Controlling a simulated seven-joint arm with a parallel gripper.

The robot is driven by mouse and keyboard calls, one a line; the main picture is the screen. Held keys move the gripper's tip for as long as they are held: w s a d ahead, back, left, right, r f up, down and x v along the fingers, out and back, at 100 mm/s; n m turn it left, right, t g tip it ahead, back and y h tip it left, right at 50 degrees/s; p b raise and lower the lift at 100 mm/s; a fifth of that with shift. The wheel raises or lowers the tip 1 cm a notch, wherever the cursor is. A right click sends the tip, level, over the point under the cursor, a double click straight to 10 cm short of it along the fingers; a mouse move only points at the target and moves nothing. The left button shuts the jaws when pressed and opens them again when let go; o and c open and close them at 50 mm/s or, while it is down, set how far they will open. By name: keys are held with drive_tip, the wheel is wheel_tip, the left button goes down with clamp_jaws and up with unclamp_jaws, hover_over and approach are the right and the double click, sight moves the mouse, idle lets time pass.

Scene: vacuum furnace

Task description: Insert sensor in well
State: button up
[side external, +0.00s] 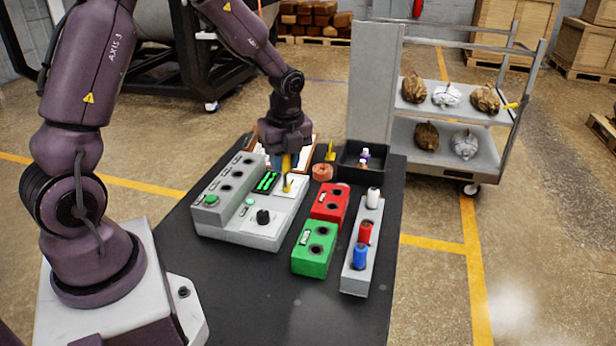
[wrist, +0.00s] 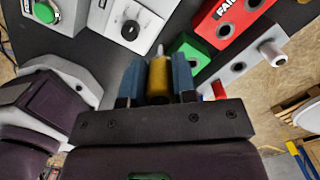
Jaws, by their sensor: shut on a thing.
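My gripper (side external: 287,160) is shut on a yellow cylindrical sensor, held between blue fingers above the back right part of the grey control box (side external: 240,232). In the wrist view, the sensor (wrist: 159,78) sits between the fingers with its thin pale tip pointing away from my wrist. The control box has several dark round wells (side external: 231,174) on its raised left part. The fingers partly hide the sensor in the side view.
Right of the control box are a red FAIL block (side external: 330,204), a green block (side external: 314,248) and a grey rack (side external: 356,279) with white, red and blue cylinders. A black tray (side external: 375,151) lies behind. The table's front (side external: 290,315) is clear.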

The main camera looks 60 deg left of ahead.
drive_tip(key=s+a+f+n, duration=0.1)
drive_tip(key=a+n, duration=0.4)
drive_tip(key=a, duration=1.4)
drive_tip(key=shift+s+f, duration=0.4)
drive_tip(key=shift+f, duration=0.25)
drive_tip(key=shift+f, duration=0.5)
drive_tip(key=shift+f, duration=0.75)
drive_tip(key=shift+f, duration=0.5)
drive_tip(key=shift+f, duration=0.65)
drive_tip(key=shift+f, duration=0.2)
drive_tip(key=o, duration=1.4)
